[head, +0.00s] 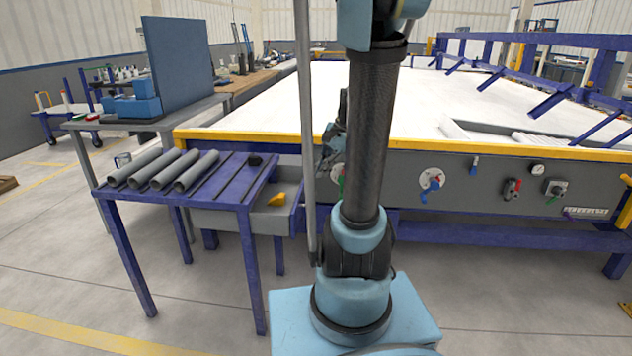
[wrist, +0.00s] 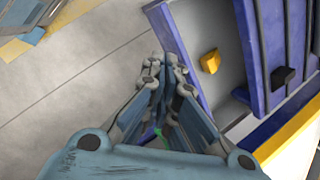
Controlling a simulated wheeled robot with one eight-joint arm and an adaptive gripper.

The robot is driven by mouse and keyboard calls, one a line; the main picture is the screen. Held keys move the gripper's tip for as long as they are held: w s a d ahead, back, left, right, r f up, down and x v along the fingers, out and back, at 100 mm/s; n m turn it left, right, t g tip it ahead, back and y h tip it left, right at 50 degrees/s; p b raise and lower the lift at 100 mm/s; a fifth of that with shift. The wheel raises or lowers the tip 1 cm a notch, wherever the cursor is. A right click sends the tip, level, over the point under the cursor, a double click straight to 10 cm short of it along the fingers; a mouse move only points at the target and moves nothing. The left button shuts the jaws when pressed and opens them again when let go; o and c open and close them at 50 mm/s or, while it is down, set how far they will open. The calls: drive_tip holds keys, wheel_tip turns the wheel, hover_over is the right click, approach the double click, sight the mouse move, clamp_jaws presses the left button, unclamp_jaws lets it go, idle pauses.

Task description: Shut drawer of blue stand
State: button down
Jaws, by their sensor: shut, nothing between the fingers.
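The blue stand (head: 190,178) is at the left in the head view, with several grey pipes (head: 165,168) on its slatted top. Its grey drawer (head: 225,220) is pulled out at the right side, with a blue front panel (head: 297,205). The front panel (wrist: 166,28) and drawer inside (wrist: 200,22) also show in the wrist view. My gripper (wrist: 164,62) is shut and empty, beside the outer face of the front panel; I cannot tell whether they touch. In the head view my arm partly hides the gripper (head: 328,150).
A yellow object (head: 277,199) lies in the open drawer. A small black object (head: 255,160) sits on the stand's top. The large white table (head: 290,110) with a yellow edge is just behind. Floor in front of the stand is clear.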

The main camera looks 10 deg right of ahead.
drive_tip(key=w+d+f+m+y, duration=0.1)
drive_tip(key=w+d+f+m, duration=0.1)
drive_tip(key=w+d+m, duration=0.3)
drive_tip(key=w+d+f+m+t+y, duration=0.1)
drive_tip(key=w+d+f+m+y, duration=0.15)
drive_tip(key=w, duration=0.45)
drive_tip(key=w+d+f+m+y, duration=0.1)
drive_tip(key=w+d+f+m, duration=0.2)
drive_tip(key=w+d, duration=0.25)
approach(306, 186)
drive_tip(key=x, duration=0.4)
drive_tip(key=shift+w+a+f, duration=0.1)
drive_tip(key=shift+w+f, duration=0.2)
drive_tip(key=shift+f, duration=0.05)
